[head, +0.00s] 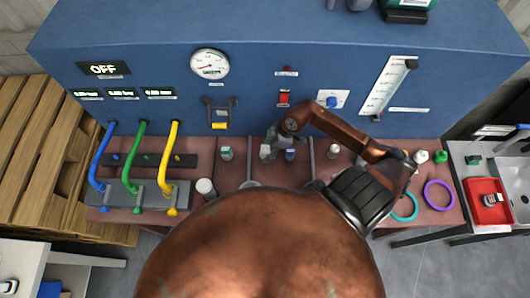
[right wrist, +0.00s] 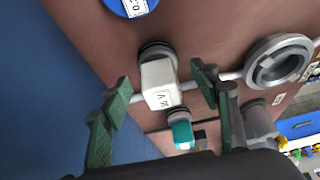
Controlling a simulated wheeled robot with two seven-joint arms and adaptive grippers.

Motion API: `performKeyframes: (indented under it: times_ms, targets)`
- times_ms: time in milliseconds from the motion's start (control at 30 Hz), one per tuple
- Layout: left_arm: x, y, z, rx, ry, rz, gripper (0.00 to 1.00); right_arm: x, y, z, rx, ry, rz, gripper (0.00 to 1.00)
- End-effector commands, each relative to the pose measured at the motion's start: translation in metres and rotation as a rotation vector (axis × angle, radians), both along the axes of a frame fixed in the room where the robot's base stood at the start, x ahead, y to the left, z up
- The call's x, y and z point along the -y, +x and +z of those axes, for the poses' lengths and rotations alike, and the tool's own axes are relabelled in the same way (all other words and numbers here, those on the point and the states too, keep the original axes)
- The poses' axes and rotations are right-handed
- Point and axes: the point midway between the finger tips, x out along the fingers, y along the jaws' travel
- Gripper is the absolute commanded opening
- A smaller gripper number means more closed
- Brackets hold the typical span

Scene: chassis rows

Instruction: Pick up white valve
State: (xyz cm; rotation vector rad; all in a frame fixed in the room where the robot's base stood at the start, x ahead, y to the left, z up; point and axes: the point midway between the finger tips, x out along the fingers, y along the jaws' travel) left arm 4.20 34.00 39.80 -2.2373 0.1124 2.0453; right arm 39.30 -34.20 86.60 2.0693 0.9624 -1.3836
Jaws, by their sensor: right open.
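The white valve (right wrist: 158,82) is a pale block with a printed label on a dark round base, set on a light pipe. In the head view the white valve (head: 265,152) stands on the brown bench, partly behind my right gripper (head: 275,143). In the right wrist view my right gripper (right wrist: 161,84) is open, with one green finger on each side of the valve. A gap shows between each finger and the block; I cannot tell how far down the fingers reach. My left gripper is not in view.
A blue-topped valve (head: 290,154) stands close to the right, and a green-and-white one (head: 227,153) to the left. The blue panel (head: 250,110) rises right behind. Yellow (head: 172,160), green and blue curved pipes stand at the left. Purple (head: 439,195) and teal rings lie at the right.

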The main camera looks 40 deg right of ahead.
Motion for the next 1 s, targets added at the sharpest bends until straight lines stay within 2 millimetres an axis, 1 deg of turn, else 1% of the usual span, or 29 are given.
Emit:
performKeyframes:
  times_ms: [33, 133, 367, 1000]
  targets:
    - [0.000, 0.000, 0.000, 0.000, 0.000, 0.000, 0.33, -0.003, 0.002, -0.008, -0.001, 0.001, -0.001, 0.56]
    - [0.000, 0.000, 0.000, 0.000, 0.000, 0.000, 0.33, -0.005, 0.005, -0.017, 0.000, 0.001, -0.001, 0.56]
    - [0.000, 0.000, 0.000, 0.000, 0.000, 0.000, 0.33, -0.005, 0.005, -0.018, 0.001, -0.001, 0.000, 0.55]
    - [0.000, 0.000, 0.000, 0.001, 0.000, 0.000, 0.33, -0.005, 0.005, -0.018, 0.001, -0.001, 0.000, 0.11]
